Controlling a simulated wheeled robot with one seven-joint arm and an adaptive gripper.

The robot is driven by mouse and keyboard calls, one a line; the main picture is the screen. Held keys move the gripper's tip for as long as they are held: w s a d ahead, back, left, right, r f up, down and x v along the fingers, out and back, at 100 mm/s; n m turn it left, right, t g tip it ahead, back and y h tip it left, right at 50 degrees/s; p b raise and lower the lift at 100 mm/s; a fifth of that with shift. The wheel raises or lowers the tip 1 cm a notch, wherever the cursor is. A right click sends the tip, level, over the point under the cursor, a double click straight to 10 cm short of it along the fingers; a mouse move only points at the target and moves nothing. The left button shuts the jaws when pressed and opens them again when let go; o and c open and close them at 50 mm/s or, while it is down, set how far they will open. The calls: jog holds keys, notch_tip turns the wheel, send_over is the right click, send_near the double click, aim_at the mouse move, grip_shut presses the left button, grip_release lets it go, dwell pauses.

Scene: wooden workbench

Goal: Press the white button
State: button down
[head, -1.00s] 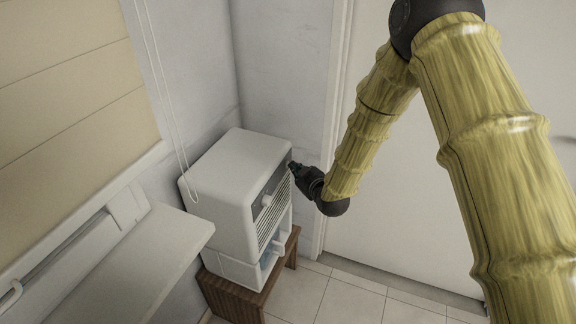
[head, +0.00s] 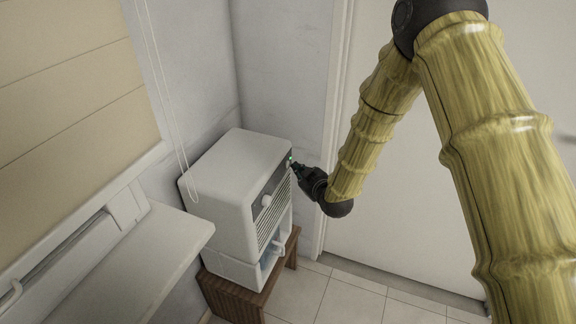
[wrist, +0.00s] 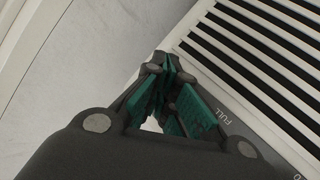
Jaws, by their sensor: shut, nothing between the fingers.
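A white box-shaped appliance (head: 225,175) with a dark control panel and a slatted grille stands in the corner. A round white knob-like part (head: 266,200) sits on the dark panel. My gripper (head: 294,164) is shut and empty, with its tips at the upper right end of the panel. In the wrist view, my gripper (wrist: 163,68) shows teal finger pads beside the grille (wrist: 265,55). A small bright teal spot shows at the tips in the head view. I cannot pick out the white button for certain; the fingers hide the panel there. I cannot tell whether the tips touch it.
The appliance stands on a low brown wooden stand (head: 236,299). A white open compartment (head: 230,268) is in its lower part. A pale shelf (head: 140,262) is at left, and hanging cords (head: 163,95) run down the wall. A white door (head: 410,215) is behind my arm.

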jog(key=s+d, duration=0.1)
jog(key=d, duration=0.4)
jog(key=shift+s+d, duration=0.4)
